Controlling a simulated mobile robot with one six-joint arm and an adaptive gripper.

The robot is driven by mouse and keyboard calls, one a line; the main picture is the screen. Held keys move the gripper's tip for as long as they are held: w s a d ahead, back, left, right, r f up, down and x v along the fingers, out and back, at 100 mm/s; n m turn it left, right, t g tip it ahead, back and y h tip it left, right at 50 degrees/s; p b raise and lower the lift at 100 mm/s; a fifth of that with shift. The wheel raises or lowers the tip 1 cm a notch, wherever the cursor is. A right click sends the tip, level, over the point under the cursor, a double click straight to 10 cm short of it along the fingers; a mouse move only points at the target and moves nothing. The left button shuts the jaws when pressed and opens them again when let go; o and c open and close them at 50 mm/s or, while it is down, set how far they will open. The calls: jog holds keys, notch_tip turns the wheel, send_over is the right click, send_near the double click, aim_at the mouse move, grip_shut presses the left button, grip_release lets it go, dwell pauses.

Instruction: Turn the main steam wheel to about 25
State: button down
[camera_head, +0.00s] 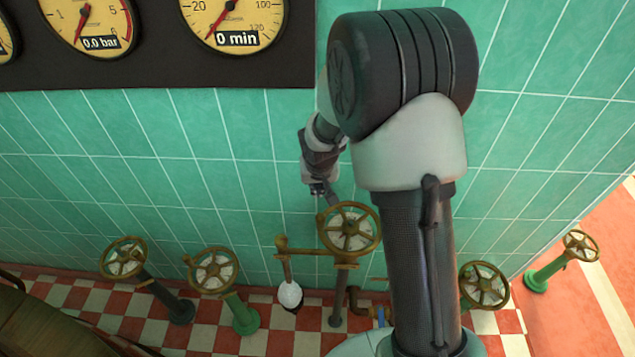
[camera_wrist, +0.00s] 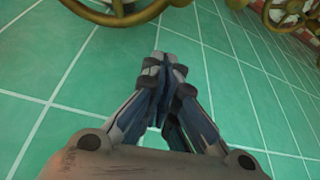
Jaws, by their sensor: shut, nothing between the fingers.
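Several brass handwheels stand on posts along the tiled wall; no label shows which one is the main steam wheel. The largest-looking wheel (camera_head: 376,232) is right of centre in the head view, with a pale face behind its spokes. My gripper (camera_head: 331,198) is just above and left of this wheel's rim, apparently apart from it. In the wrist view my gripper (camera_wrist: 172,60) has its fingers together with nothing between them. A brass wheel rim (camera_wrist: 118,19) crosses the top left there, beyond the fingertips. Any scale marks on the wheels are too small to read.
Other wheels stand at left (camera_head: 123,257), (camera_head: 214,268) and right (camera_head: 484,286). Gauges above read 0.0 bar (camera_head: 88,20) and 0 min (camera_head: 232,20). Green wall before my gripper is bare.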

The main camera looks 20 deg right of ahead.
jog(key=s, duration=0.1)
jog(key=s+f+b, duration=0.1)
jog(key=s, duration=0.1)
jog(key=shift+s+a+f+b, duration=0.25)
jog(key=shift+a+f+b, duration=0.05)
jog(key=shift+a+f, duration=0.05)
jog(key=shift+s, duration=0.1)
jog(key=shift+s+f+b, duration=0.15)
jog(key=shift+s+b, duration=0.05)
jog(key=shift+b, duration=0.35)
jog(key=shift+s, duration=0.3)
jog(key=shift+s+a, duration=0.1)
jog(key=shift+a, duration=0.05)
